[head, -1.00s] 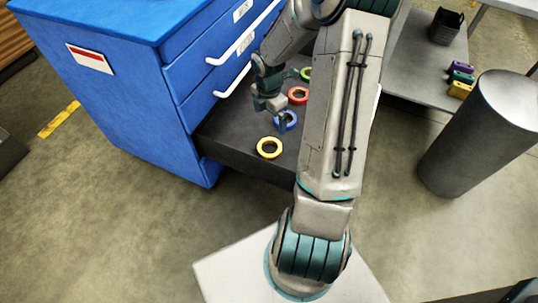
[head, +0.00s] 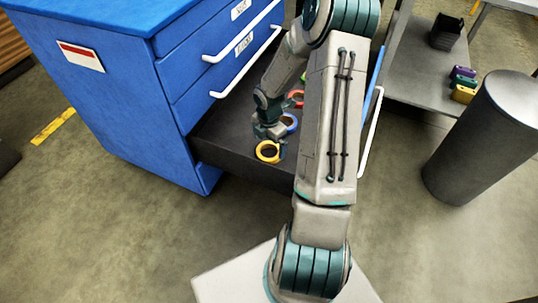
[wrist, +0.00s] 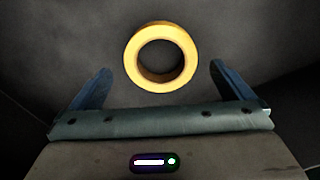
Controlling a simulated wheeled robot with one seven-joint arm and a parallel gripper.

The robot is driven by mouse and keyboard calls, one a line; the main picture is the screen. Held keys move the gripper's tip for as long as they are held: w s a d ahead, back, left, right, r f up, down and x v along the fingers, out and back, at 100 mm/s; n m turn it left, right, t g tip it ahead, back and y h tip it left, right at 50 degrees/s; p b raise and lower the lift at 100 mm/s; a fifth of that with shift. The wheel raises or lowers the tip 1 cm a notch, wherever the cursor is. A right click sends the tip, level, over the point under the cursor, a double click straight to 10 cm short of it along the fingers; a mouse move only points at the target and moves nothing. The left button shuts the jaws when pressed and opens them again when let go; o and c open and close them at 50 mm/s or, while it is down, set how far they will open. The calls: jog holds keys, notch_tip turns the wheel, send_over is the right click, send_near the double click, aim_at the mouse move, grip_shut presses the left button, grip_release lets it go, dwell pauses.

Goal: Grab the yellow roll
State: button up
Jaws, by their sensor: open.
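The yellow roll (head: 268,152) is a ring of tape lying flat in the open dark drawer, nearest its front left part. In the wrist view the yellow roll (wrist: 160,28) is centred just ahead of the fingers, its hole facing the camera. My gripper (head: 270,140) hangs over the drawer right by the roll, in the head view overlapping its far edge. In the wrist view my gripper (wrist: 160,82) is open, with one blue finger on each side and nothing between them. The roll appears apart from both fingers.
A blue roll (head: 289,122) and a red roll (head: 297,99) lie farther back in the drawer (head: 230,148). The blue cabinet (head: 110,110) with white handles stands left. A grey cylinder (head: 480,140) and a shelf with small coloured blocks (head: 463,86) stand right.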

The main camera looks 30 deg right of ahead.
aim_at(269, 155)
notch_tip(269, 155, down, 3)
jog(key=shift+f+b, duration=0.15)
jog(key=shift+b, duration=0.5)
jog(key=c, duration=1.1)
jog(key=shift+o, duration=0.2)
